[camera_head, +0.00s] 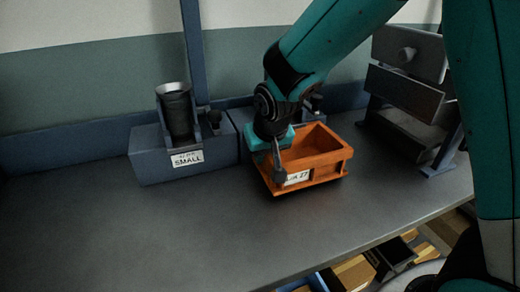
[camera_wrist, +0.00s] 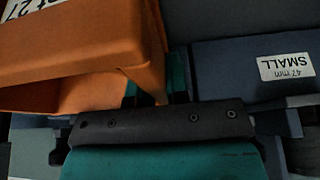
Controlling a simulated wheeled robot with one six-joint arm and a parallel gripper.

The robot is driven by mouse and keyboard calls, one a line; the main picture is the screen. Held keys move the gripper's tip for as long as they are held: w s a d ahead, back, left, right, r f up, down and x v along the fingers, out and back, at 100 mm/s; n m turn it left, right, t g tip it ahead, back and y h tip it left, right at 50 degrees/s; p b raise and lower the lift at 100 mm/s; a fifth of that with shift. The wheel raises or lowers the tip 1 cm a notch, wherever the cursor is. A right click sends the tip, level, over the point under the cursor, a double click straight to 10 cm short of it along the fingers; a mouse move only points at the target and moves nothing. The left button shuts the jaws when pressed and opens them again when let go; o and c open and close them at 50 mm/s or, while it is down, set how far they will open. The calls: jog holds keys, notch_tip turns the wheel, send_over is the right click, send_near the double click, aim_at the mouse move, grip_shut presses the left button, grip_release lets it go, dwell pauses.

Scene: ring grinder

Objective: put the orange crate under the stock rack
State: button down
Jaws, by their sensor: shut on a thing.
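The orange crate (camera_head: 328,170) is an open box with a white label on its front. It is upright at the middle of the bench, left of the stock rack. My gripper (camera_head: 279,165) is shut on the crate's left side wall. The crate looks empty, and a dark shadow lies under it; I cannot tell whether it touches the bench. In the wrist view the crate (camera_wrist: 95,45) fills the upper left, beside my gripper (camera_wrist: 158,95). The stock rack (camera_head: 408,92) has grey tilted trays on blue legs at the right. My arm hides part of its right side.
A blue block labelled SMALL (camera_head: 150,160) with a dark cylinder (camera_head: 176,112) stands at the back left; its label also shows in the wrist view (camera_wrist: 286,66). Another blue block is partly hidden behind my gripper. The bench (camera_head: 160,230) is clear in front. Boxes lie below its front edge.

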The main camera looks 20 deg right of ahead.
jog(key=shift+w+a+f+b, duration=0.1)
jog(key=shift+w+f+b, duration=0.05)
jog(key=shift+f+b, duration=0.3)
jog(key=shift+s+r, duration=0.2)
jog(key=shift+f, duration=0.15)
jog(key=c, duration=1.1)
grip_release()
